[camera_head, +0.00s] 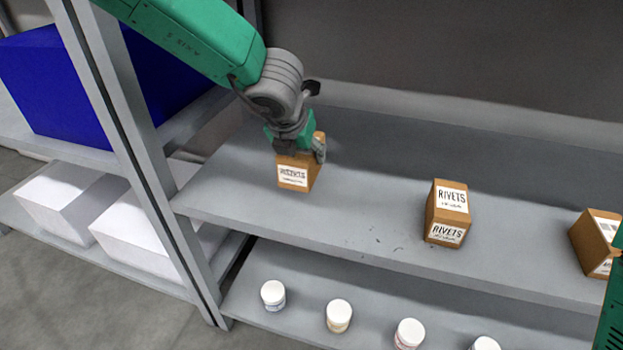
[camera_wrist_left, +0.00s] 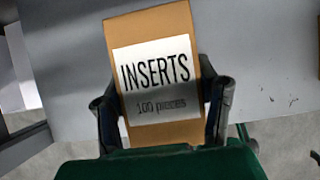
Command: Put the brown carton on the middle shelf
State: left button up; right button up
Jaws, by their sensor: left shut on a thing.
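My left gripper (camera_head: 299,149) comes down from the upper left and is shut on a brown carton (camera_head: 293,176), over the left part of the upper visible shelf (camera_head: 355,215). In the left wrist view the two fingers of the left gripper (camera_wrist_left: 164,100) press the sides of the carton (camera_wrist_left: 155,23). Its white label there reads "INSERTS 100 pieces". I cannot tell whether the carton's bottom touches the shelf. A green part of my right arm shows at the right edge of the head view; its gripper is out of view.
A brown RIVETS carton (camera_head: 447,213) stands mid-shelf, and another brown carton (camera_head: 595,243) at the right. White-lidded jars (camera_head: 338,315) line the shelf below. A shelf post (camera_head: 128,135) rises at left, with a blue box (camera_head: 70,85) and white boxes (camera_head: 70,195) beyond.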

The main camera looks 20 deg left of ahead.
pick_arm(q)
jog(key=f, duration=0.2)
jog(key=f+b, duration=0.2)
jog(key=f, duration=0.1)
jog(key=shift+a+f, duration=0.3)
jog(key=shift+a, duration=0.05)
jog(key=shift+d+f, duration=0.25)
jog(key=shift+f, duration=0.15)
jog(key=shift+d+r, duration=0.1)
jog(key=shift+r, duration=0.05)
jog(key=o, duration=0.9)
jog(key=shift+f+b, duration=0.25)
jog(key=shift+b, duration=0.1)
jog(key=o, duration=0.4)
jog(key=shift+a, duration=0.2)
jog(key=shift+o, duration=0.2)
jog(key=shift+r, duration=0.1)
